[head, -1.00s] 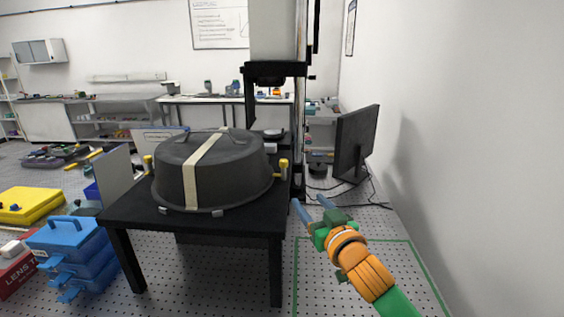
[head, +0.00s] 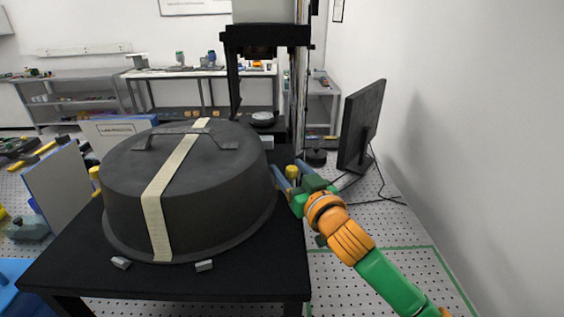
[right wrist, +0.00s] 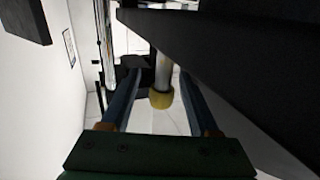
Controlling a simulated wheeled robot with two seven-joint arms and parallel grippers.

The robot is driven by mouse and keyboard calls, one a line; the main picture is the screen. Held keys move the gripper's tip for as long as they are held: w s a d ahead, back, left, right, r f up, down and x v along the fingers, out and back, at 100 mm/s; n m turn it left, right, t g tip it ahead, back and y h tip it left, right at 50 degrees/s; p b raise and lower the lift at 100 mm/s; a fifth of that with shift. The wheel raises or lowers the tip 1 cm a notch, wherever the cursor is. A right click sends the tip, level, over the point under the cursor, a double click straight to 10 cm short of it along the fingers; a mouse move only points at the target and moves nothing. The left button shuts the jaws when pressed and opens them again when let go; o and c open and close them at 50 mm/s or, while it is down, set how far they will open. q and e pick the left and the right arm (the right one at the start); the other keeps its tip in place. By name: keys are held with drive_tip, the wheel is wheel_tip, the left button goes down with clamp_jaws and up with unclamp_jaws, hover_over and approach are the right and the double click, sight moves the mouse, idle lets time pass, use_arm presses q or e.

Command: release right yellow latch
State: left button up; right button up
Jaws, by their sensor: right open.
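The right yellow latch (head: 292,172) stands at the right side of the dark round cover (head: 190,190) on the black table. My right gripper (head: 285,172) is open at the latch, its blue fingers around it in the head view. In the right wrist view, the latch's yellow knob (right wrist: 161,98) on a pale stem lies between the two open fingers (right wrist: 158,100), with gaps on both sides. The left yellow latch (head: 95,175) is partly hidden behind the cover's left side. My left gripper is not in view.
A pale strap (head: 160,195) crosses the cover. Small grey clips (head: 204,265) sit at its front rim. A black monitor (head: 361,125) stands to the right, and a dark instrument column (head: 265,38) rises behind. The perforated floor at right is mostly clear.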

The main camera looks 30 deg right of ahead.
drive_tip(key=shift+w+d+f, duration=0.1)
drive_tip(key=shift+w+f, duration=0.05)
drive_tip(key=shift+w, duration=0.3)
drive_tip(key=shift+s, duration=0.2)
drive_tip(key=shift+s+a+r, duration=0.2)
drive_tip(key=shift+s+r, duration=0.15)
drive_tip(key=shift+s, duration=0.25)
drive_tip(key=shift+s+a+r, duration=0.2)
drive_tip(key=shift+s+r, duration=0.1)
drive_tip(key=shift+s, duration=0.25)
drive_tip(key=c, duration=0.4)
drive_tip(key=shift+s, duration=0.2)
drive_tip(key=c, duration=0.3)
clamp_jaws()
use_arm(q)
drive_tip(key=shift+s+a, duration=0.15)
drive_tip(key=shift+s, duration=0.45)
